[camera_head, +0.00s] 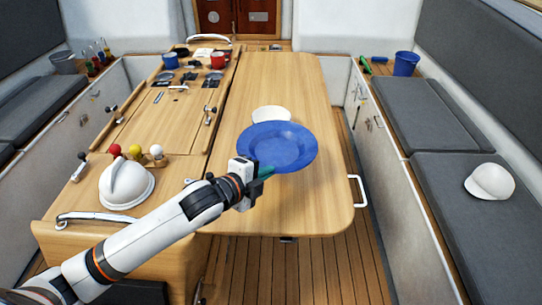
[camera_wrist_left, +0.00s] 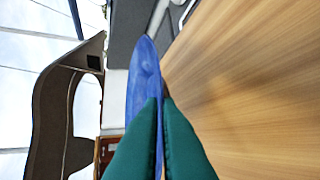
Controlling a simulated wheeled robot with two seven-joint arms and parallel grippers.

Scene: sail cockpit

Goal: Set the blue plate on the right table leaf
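The blue plate (camera_head: 278,146) is over the right table leaf (camera_head: 300,205), face up and roughly level. My left gripper (camera_head: 266,172) is shut on the plate's near rim, with green fingers on both sides of it. In the left wrist view the plate (camera_wrist_left: 146,75) shows nearly edge-on between the fingers (camera_wrist_left: 158,102), alongside the wooden leaf (camera_wrist_left: 240,90). I cannot tell exactly how far the plate is above the wood. My right gripper is not in view.
A white bowl (camera_head: 271,114) is just behind the plate, partly hidden by it. The leaf is bare beyond and in front. Blue (camera_head: 171,60) and red (camera_head: 217,60) mugs and a white helmet-like object (camera_head: 126,184) stand to the left. Grey benches flank the table.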

